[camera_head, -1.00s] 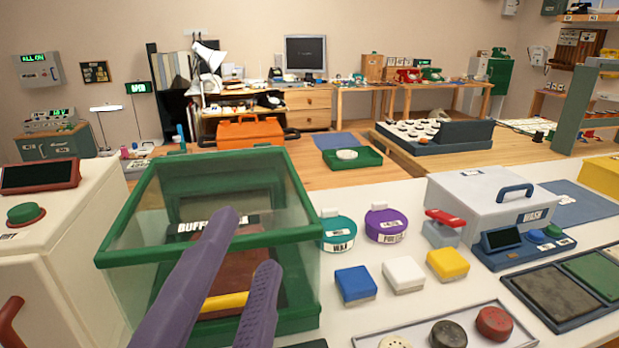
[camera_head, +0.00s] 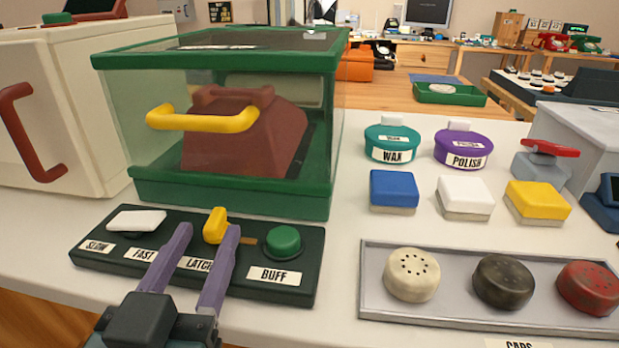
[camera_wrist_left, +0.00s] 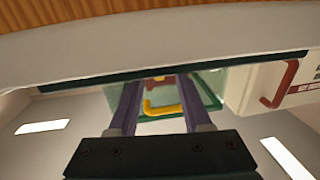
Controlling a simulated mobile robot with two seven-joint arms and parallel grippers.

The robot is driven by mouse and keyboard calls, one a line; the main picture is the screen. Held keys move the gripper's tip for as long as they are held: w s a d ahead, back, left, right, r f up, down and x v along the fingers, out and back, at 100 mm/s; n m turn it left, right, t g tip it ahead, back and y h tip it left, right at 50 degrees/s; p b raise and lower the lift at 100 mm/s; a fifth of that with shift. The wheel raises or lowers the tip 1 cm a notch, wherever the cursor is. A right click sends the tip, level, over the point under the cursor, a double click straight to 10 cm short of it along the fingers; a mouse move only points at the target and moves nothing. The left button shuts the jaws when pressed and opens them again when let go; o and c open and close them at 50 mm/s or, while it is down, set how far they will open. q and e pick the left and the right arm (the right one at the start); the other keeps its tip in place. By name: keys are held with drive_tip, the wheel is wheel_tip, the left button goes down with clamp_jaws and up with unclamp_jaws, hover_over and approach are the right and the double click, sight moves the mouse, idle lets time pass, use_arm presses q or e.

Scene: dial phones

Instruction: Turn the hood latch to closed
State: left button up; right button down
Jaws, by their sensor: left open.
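The latch (camera_head: 215,226) is a yellow knob on a dark green control panel (camera_head: 90,262), behind the LATCH label. The clear hood (camera_head: 150,90) with green frame is down over a brown phone (camera_head: 235,140). Its yellow handle (camera_head: 203,122) faces me. My left gripper (camera_head: 206,232) has two purple fingers, open, with their tips at the panel on either side of the latch in the head view. I cannot tell whether they touch it. In the left wrist view the open fingers (camera_wrist_left: 160,88) frame the yellow handle (camera_wrist_left: 165,110). My right gripper is not in view.
A white slider (camera_head: 137,221) and a green BUFF button (camera_head: 283,241) flank the latch closely. A cream cabinet with a red handle (camera_head: 30,135) stands left. A grey tray of caps (camera_head: 450,312), colored blocks and WAX (camera_head: 393,143) and POLISH tins (camera_head: 463,148) stand right.

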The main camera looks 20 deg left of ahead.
sight(209, 234)
use_arm(q)
drive_tip(key=x, duration=0.4)
clamp_jaws()
idle(0.4)
